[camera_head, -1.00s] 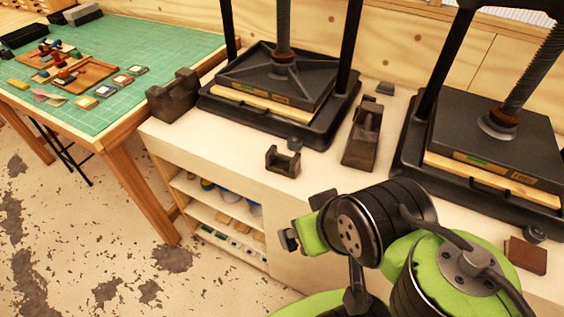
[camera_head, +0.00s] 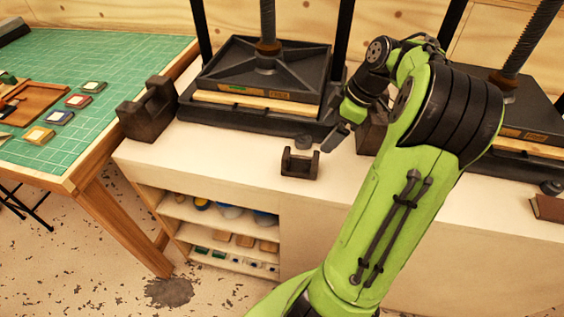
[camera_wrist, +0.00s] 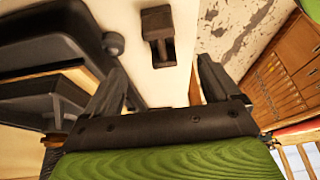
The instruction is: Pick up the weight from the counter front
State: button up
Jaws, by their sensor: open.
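The weight at the counter front (camera_head: 300,163) is a small dark metal block with two raised ends and a bar between them. It stands upright on the pale counter (camera_head: 235,158), in front of the left press. My gripper (camera_head: 338,135) is above the counter, just right of and above the weight in the head view. In the wrist view the weight (camera_wrist: 157,22) is at the top middle, beyond the fingertips. My gripper (camera_wrist: 160,78) is open there, with nothing between its fingers.
A black screw press (camera_head: 262,70) stands behind the weight, with a small dark knob-like piece (camera_head: 303,141) near its base. A larger dark weight (camera_head: 148,112) is at left; another dark block (camera_head: 370,138) is partly hidden by my arm. A green-matted table (camera_head: 110,50) adjoins at left.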

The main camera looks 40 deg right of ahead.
aim_at(302, 166)
jog(key=b+x, duration=0.6)
jog(key=x, duration=0.9)
jog(key=shift+r, duration=0.1)
grip_shut()
